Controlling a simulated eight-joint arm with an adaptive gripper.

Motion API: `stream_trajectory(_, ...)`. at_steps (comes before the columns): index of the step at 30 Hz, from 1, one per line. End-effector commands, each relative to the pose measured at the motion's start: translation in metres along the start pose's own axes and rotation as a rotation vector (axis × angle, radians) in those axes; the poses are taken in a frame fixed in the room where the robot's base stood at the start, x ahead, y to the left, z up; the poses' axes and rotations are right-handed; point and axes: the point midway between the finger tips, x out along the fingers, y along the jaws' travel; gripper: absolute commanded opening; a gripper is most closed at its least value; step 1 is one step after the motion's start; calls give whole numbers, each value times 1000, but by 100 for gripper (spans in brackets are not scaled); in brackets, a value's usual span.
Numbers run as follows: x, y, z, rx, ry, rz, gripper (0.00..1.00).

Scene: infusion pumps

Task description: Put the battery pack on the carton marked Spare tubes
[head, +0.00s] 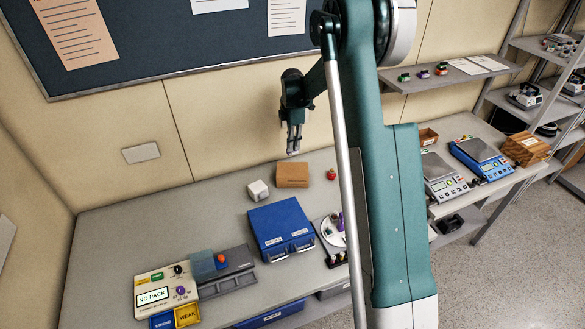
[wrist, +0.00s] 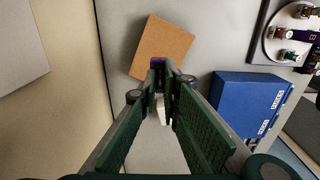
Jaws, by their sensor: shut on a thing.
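My gripper (head: 293,148) hangs pointing down in the air, above the back of the bench. In the wrist view, my gripper (wrist: 159,78) is shut on a small dark and purple thing (wrist: 158,62), apparently the battery pack; the fingers hide most of it. A brown carton (head: 292,175) stands on the bench below my gripper. It also shows in the wrist view (wrist: 168,40), just beyond the fingertips, with a gap in height. No marking on it is legible, so I cannot confirm it reads Spare tubes.
A white cube (head: 258,190) stands left of the carton and a blue case (head: 280,226) in front. A red object (head: 331,174) lies to the right. A round tray (head: 340,240) holds small coloured items. A tester (head: 167,291) reading NO PACK stands front left. The bench's left rear is clear.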

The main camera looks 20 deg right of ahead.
Motion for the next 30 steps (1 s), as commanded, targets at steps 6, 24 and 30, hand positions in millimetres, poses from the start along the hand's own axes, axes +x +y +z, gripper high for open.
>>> stream_trajectory(6, 22, 0, 0, 0, 0, 0, 0)
stream_trajectory(24, 60, 0, 0, 0, 0, 0, 0)
stream_trajectory(30, 63, 0, 0, 0, 0, 0, 0)
